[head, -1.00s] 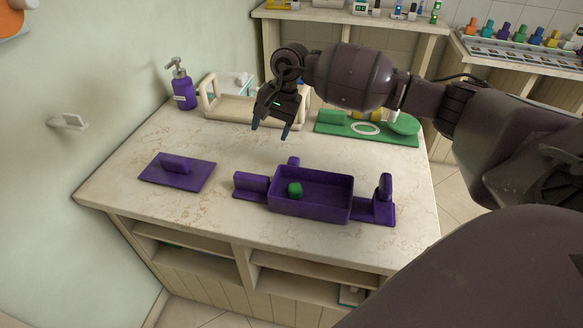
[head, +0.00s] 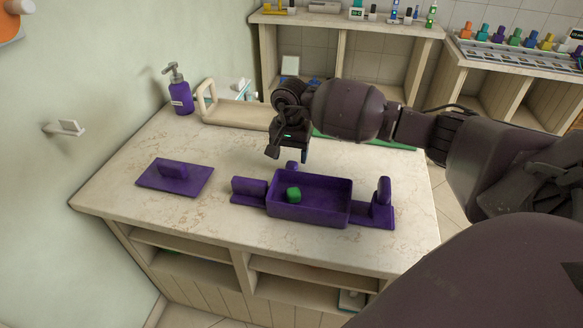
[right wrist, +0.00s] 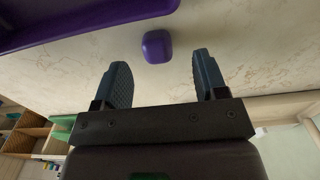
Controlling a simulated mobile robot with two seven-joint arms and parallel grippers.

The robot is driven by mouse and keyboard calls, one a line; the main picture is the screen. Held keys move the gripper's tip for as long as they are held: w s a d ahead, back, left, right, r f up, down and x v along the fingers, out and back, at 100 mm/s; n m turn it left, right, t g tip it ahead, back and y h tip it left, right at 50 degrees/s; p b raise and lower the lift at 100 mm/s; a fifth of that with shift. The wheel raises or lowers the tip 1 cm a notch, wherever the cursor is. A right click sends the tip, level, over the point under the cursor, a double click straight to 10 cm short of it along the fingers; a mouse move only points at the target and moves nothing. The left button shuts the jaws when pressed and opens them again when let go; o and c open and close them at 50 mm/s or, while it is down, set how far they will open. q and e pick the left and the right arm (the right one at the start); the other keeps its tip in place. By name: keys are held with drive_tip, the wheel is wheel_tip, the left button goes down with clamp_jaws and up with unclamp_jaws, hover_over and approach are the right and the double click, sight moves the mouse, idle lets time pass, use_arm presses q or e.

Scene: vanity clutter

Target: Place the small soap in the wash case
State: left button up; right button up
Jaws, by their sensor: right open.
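The wash case is an open purple box (head: 328,212) on the counter, with a small green block (head: 293,194) lying inside at its left. A small purple rounded block (head: 292,166), which looks like the small soap, lies on the counter just behind the case. In the right wrist view the small purple block (right wrist: 157,46) sits just beyond and between the fingertips, with the purple case wall (right wrist: 80,25) past it. My right gripper (head: 288,156) is open and empty, pointing down just behind the small block; its fingers also show in the wrist view (right wrist: 160,66). My left gripper is out of view.
Purple holders flank the case at left (head: 248,189) and right (head: 383,205). A purple plate with a block (head: 150,177) lies at left. A soap dispenser (head: 181,95) and beige tray (head: 235,115) stand at the back. My arm partly covers a green mat (head: 325,136).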

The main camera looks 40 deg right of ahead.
sight(291, 164)
drive_tip(key=f, duration=0.4)
drive_tip(key=shift+s, duration=0.2)
drive_tip(key=c, duration=1.1)
